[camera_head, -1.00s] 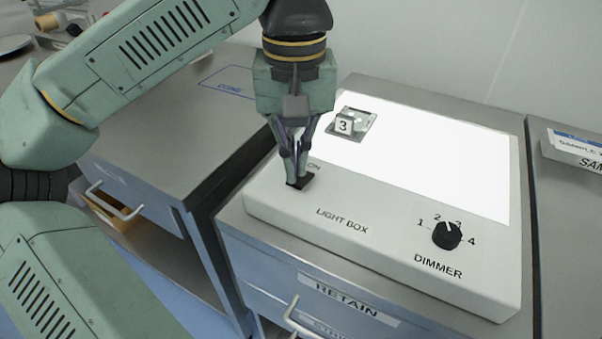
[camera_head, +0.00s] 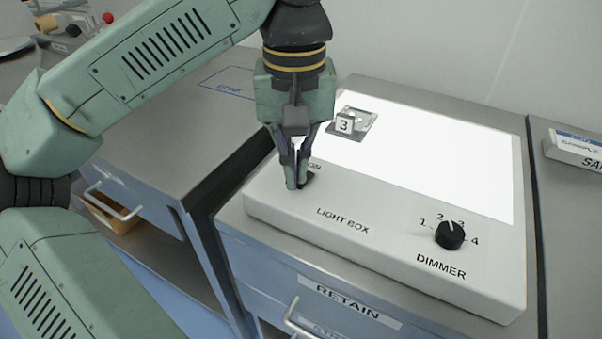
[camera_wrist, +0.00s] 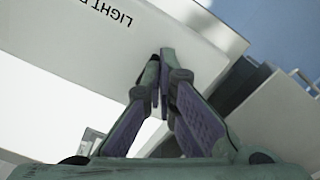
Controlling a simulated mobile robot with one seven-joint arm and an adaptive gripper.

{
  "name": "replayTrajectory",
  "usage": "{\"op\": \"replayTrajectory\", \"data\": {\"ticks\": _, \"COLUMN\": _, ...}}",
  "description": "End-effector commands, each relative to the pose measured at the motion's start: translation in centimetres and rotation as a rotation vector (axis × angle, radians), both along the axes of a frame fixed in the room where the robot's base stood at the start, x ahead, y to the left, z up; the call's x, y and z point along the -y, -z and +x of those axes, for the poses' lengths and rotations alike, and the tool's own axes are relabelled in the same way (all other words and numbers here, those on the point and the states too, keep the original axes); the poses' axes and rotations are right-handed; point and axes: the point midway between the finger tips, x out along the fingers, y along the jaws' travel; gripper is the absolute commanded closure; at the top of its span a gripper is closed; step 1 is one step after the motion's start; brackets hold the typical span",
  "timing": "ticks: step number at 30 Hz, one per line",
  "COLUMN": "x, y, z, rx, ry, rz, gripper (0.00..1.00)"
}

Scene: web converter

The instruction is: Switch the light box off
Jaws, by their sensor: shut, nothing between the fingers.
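The light box (camera_head: 400,252) is a white, sloped box on a grey cabinet top. Its panel (camera_head: 440,165) glows bright white. A black switch (camera_head: 308,178) sits at the left of its front face, beside the word ON, partly hidden by my fingers. My gripper (camera_head: 296,186) is shut and empty, pointing down at the switch; I cannot tell whether the tips touch it. In the wrist view my gripper (camera_wrist: 158,62) has its fingertips together over the white casing (camera_wrist: 100,55), and the switch is hidden there.
A black dimmer knob (camera_head: 450,235) stands at the box's right front. A small holder marked 3 (camera_head: 345,124) lies on the lit panel. A white labelled box (camera_head: 575,150) is at the right. Drawers with handles (camera_head: 300,318) are below.

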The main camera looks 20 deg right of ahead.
Motion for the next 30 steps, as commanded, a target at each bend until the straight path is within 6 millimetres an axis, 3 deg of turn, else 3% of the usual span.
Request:
{"op": "replayTrajectory", "data": {"ticks": 17, "x": 0.0, "y": 0.5, "z": 0.0, "rx": -0.001, "ry": 0.000, "rz": 0.000, "gripper": 1.00}}
{"op": "replayTrajectory", "data": {"ticks": 30, "x": 0.0, "y": -2.9, "z": 0.0, "rx": 0.000, "ry": 0.000, "rz": 0.000, "gripper": 1.00}}
